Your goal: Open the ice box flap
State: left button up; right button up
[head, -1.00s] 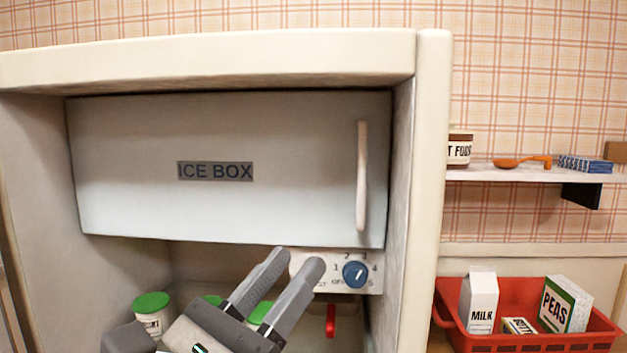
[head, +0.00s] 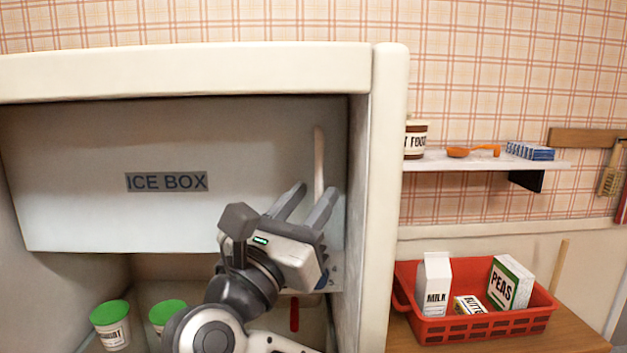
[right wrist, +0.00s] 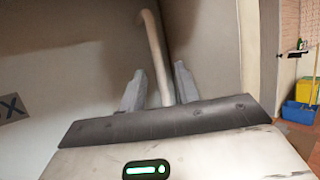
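The ice box flap (head: 80,200) is a pale grey panel with an "ICE BOX" label (head: 166,181), and it looks shut. Its pale upright bar handle (head: 319,155) is near the flap's right edge. My right gripper (head: 316,189) is in front of the handle's lower part, fingers pointing up and inward. In the right wrist view the handle (right wrist: 152,40) runs down between the two open fingers (right wrist: 159,82). I cannot tell whether either finger touches it. My left gripper is not in view.
The fridge's right wall (head: 378,200) stands close to my right gripper. Green-lidded jars (head: 112,325) sit below the flap. My gripper mostly covers the dial. At the right are a red basket (head: 480,328) with groceries and a wall shelf (head: 470,162).

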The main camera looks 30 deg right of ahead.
jog(key=shift+x, duration=0.8)
grip_shut()
